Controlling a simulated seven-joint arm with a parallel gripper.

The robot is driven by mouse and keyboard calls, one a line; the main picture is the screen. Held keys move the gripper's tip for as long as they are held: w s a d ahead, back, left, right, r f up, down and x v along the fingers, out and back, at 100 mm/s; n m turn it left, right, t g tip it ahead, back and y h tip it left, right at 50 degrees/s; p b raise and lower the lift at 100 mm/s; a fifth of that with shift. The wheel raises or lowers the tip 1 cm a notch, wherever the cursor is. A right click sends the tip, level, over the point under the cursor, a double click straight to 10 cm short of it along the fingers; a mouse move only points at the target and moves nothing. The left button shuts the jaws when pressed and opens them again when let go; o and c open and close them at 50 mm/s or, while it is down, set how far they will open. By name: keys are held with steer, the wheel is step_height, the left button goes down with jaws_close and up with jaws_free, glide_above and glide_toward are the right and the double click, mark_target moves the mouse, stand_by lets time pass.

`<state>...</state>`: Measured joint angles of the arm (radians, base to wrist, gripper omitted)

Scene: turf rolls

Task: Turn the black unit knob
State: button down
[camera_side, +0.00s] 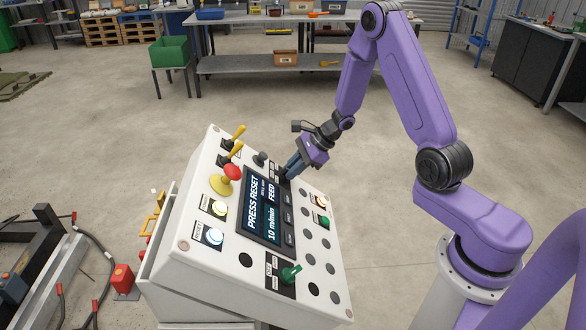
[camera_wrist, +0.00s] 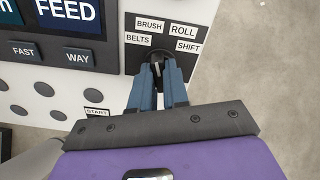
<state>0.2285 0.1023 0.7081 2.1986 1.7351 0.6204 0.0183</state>
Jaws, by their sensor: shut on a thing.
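The black unit knob (camera_wrist: 158,56) sits on a black plate with the labels BRUSH, BELTS, ROLL and SHIFT around it in the wrist view. My gripper (camera_wrist: 158,74) has its two blue-grey fingers on either side of the knob and is shut on it. The fingers hide part of the knob, so I cannot tell exactly which label it points at. In the side view my gripper (camera_side: 288,172) reaches down to the upper right edge of the tilted white control panel (camera_side: 205,262), and its fingers hide the knob there.
A screen (camera_side: 260,205) reads PRESS RESET and FEED. Another black knob (camera_side: 260,159) is left of my gripper. A red mushroom button (camera_side: 232,171), yellow-handled levers (camera_side: 237,132) and a green knob (camera_side: 290,274) stand out from the panel. The floor right of the panel is clear.

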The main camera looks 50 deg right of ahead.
stand_by(0.3)
steer(key=c, duration=1.1)
jaws_free()
steer(key=v, duration=1.7)
steer(key=shift+s+d+r, duration=0.1)
steer(key=shift+r, duration=0.1)
steer(key=s+a+n+g, duration=0.6)
steer(key=s+a+n, duration=0.4)
steer(key=a+n, duration=0.45)
steer(key=s+n+h, duration=0.1)
steer(key=s+n, duration=0.4)
steer(key=n, duration=0.2)
steer(key=s+a+r+n+h, duration=0.1)
steer(key=s+n+h, duration=0.1)
steer(key=s+n, duration=0.3)
steer(key=s+a+r+n+h, duration=0.1)
steer(key=s+n+h, duration=0.1)
steer(key=s+n, duration=0.4)
steer(key=shift+a+n+t, duration=0.1)
steer(key=shift+n+t, duration=0.05)
steer(key=shift+n, duration=0.65)
steer(key=shift+a+n+t, duration=0.15)
steer(key=shift+n, duration=0.6)
